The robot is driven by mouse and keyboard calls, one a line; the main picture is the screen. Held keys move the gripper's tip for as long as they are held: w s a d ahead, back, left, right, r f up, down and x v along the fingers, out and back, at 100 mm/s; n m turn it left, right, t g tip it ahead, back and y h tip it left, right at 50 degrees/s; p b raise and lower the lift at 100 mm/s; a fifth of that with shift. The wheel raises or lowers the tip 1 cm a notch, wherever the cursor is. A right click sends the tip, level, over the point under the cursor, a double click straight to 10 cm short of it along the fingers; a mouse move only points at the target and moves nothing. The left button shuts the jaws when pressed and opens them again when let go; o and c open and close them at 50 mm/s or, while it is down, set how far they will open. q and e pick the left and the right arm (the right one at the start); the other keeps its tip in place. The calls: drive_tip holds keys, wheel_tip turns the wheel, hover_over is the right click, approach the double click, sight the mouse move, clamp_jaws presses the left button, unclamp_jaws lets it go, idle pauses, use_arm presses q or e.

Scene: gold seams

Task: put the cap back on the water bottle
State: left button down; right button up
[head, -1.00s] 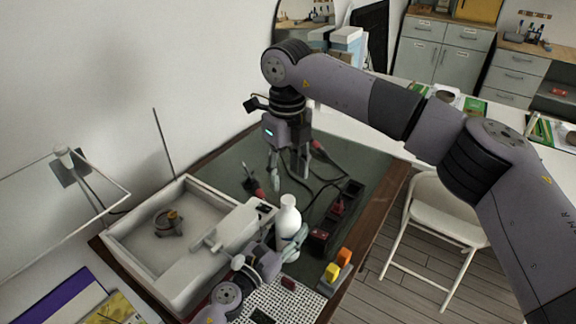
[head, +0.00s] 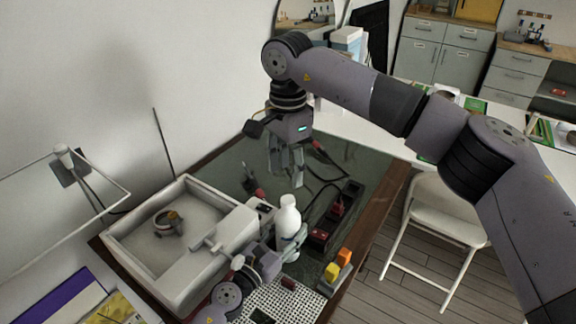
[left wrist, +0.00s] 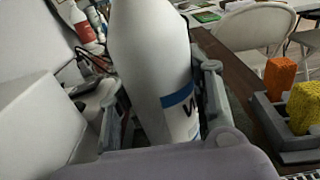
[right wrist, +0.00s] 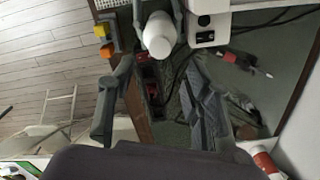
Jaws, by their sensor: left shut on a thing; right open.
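The white water bottle (head: 287,222) stands upright near the right side of the basin. My left gripper (head: 290,245) is shut around its body. In the left wrist view the bottle (left wrist: 155,65) sits between both fingers, with a blue band showing and its top cut off. My right gripper (head: 286,178) is open and empty above the table, behind the bottle. In the right wrist view the bottle's white round top (right wrist: 160,36) shows beyond the open fingers (right wrist: 160,72). I cannot make out a separate cap.
A pale basin (head: 120,245) with a small brown-grey object (head: 168,222) fills the table's left. Dark cables and red-black parts (head: 345,200) lie right of the bottle. Orange and yellow blocks (head: 338,265) stand at front right. A white chair (head: 450,215) is beyond the table edge.

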sight(288, 199)
drive_tip(key=shift+f, duration=4)
drive_tip(key=shift+c, duration=0.5)
clamp_jaws()
